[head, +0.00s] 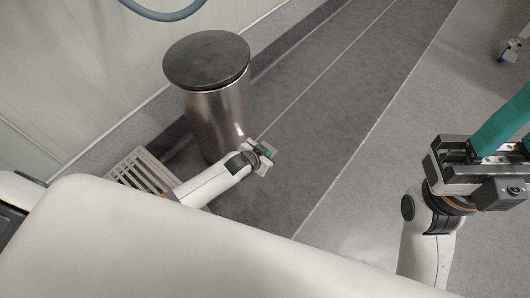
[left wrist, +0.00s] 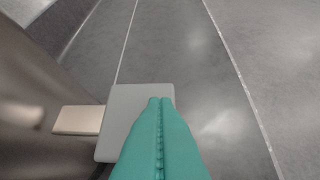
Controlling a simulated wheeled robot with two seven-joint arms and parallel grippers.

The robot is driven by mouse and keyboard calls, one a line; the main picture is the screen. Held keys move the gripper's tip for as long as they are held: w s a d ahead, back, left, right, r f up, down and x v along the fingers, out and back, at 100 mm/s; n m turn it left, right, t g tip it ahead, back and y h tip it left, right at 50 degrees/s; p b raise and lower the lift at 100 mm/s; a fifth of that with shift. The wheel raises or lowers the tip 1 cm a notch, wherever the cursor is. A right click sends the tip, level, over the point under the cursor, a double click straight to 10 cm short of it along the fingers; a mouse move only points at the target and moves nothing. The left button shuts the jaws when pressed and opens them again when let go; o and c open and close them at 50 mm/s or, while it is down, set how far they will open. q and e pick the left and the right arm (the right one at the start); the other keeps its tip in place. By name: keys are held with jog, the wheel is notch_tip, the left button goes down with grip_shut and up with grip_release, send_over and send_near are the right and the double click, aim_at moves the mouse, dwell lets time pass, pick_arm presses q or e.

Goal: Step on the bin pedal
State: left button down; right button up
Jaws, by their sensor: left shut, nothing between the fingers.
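The bin (head: 215,112) is a brushed-metal cylinder with a dark round lid (head: 207,60), which lies closed. Its curved side also shows at the left of the left wrist view (left wrist: 35,105). A pale grey pedal plate (left wrist: 122,122) sticks out low beside the bin, with a smaller beige piece (left wrist: 78,120) between it and the bin. My left gripper (head: 268,154) is low beside the bin's base, its teal fingers (left wrist: 160,100) shut and empty over the plate. I cannot tell whether they touch it. My right gripper (head: 505,120) is raised at the right; its fingertips are out of frame.
A slatted floor grate (head: 145,172) lies left of the bin, by the pale wall. A grey hose (head: 165,14) hangs at the top. A wheeled thing (head: 510,50) stands at the far right. The floor right of the bin is clear.

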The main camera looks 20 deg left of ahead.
pick_arm(q)
jog(key=shift+s+d+f+m+y, duration=0.15)
jog(key=shift+f+y, duration=0.1)
jog(key=shift+f, duration=0.2)
jog(key=shift+s+d+f+m+y, duration=0.15)
jog(key=shift+f+y, duration=0.1)
jog(key=shift+f, duration=0.15)
notch_tip(320, 180, down, 3)
jog(key=shift+r, duration=0.1)
jog(key=shift+f+b, duration=0.2)
jog(key=shift+b, duration=0.1)
jog(key=shift+r, duration=0.1)
